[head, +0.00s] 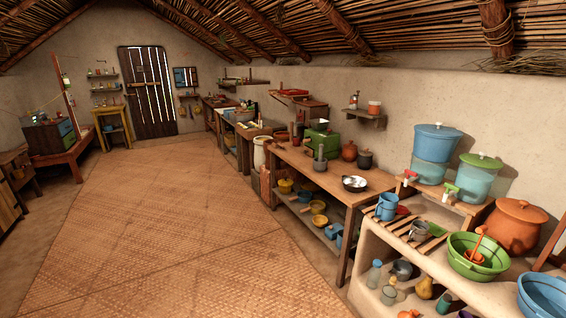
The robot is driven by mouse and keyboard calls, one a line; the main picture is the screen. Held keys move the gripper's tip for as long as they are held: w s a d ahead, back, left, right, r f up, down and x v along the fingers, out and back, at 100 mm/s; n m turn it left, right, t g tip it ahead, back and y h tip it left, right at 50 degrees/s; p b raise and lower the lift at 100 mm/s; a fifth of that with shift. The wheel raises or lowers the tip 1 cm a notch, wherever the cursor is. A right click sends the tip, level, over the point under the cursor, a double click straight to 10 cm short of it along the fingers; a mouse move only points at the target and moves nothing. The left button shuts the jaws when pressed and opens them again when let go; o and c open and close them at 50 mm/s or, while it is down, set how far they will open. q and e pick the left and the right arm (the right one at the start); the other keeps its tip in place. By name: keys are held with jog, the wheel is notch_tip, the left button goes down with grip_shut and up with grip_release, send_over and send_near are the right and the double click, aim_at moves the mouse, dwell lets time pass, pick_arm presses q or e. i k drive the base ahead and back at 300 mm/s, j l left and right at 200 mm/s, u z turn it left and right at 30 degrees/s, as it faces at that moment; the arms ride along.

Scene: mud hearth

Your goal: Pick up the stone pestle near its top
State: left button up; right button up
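In the head view, a dark grey stone mortar (320,165) stands on the long wooden table along the right wall. A small grey upright shape that looks like the stone pestle (321,151) sticks up out of it; it is too small to make out clearly. Neither of my grippers is in view.
A green box (320,143) stands behind the mortar. A metal pan (354,183), a clay pot (349,151) and a dark pot (365,159) are to its right. The mud counter (385,240) is nearer. The woven floor (170,225) is clear.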

aim_at(321, 150)
jog(key=i, duration=3.2)
jog(key=z, duration=0.4)
